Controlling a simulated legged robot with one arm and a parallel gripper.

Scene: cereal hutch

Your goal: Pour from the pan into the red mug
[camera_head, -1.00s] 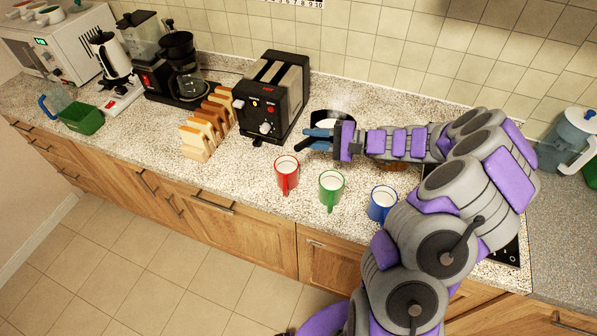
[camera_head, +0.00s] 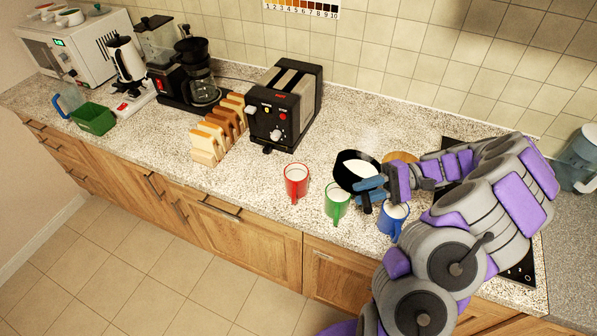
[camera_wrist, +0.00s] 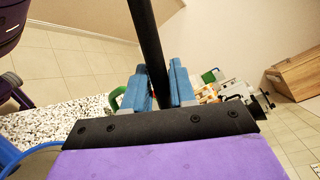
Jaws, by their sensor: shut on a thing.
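The red mug (camera_head: 296,181) stands upright on the speckled counter in the head view, left of the other mugs, and looks white inside. The black pan (camera_head: 345,180) holds something white and shows to the right of the red mug, behind the green mug. My gripper (camera_head: 371,190) is at the pan's right front side. In the wrist view, its blue fingers (camera_wrist: 160,86) are shut on the black handle (camera_wrist: 150,40). The pan looks about level. The wrist view hides the pan's bowl, and the red mug is not clear there.
A green mug (camera_head: 337,204) and a blue mug (camera_head: 391,219) stand close by at the counter's front. The toaster (camera_head: 284,108) is behind the red mug, and a rack of toast (camera_head: 208,142) is left of it. Counter left of the red mug is clear.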

